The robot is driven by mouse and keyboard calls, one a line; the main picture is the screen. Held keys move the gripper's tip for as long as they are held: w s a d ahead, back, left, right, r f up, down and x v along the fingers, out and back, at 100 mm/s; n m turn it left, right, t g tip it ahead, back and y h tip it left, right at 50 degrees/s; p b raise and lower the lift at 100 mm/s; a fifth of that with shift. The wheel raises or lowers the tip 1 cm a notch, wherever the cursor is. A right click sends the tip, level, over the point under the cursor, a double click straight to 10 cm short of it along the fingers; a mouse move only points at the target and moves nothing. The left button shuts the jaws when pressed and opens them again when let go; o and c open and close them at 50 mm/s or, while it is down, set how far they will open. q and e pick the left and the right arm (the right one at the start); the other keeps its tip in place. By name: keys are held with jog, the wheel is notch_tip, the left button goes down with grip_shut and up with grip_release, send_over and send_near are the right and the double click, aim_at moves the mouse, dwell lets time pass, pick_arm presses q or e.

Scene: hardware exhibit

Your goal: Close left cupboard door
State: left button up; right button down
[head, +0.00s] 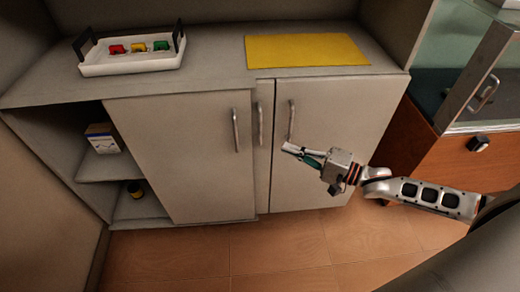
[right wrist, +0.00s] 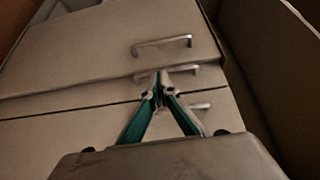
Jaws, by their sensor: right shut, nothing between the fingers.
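The cupboard's left door (head: 185,150) is a pale panel with an upright metal handle (head: 236,130) near its right edge. Left of this door the cupboard is open and its shelves show. A narrow strip of another panel (head: 264,160) with its own handle (head: 260,125) shows to its right. My right gripper (head: 290,149) is shut and empty in front of the right door (head: 340,125), just below that door's handle (head: 292,118). In the right wrist view the closed fingertips (right wrist: 161,76) appear among three handles; whether they touch anything cannot be told. My left gripper is out of view.
The open shelves hold a small box (head: 103,138) and a dark jar (head: 135,190). On top are a white tray (head: 130,68) with coloured items and a yellow mat (head: 305,51). A glass-fronted cabinet (head: 470,85) stands at right. The wooden floor (head: 210,258) in front is clear.

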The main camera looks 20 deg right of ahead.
jog(key=b, duration=0.2)
send_over(249, 140)
jog(key=s+a, duration=0.1)
jog(key=s, duration=0.3)
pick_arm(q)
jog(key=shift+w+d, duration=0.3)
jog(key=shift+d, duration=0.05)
pick_arm(e)
jog(key=shift+s+a+r, duration=0.1)
jog(key=shift+s+a, duration=0.1)
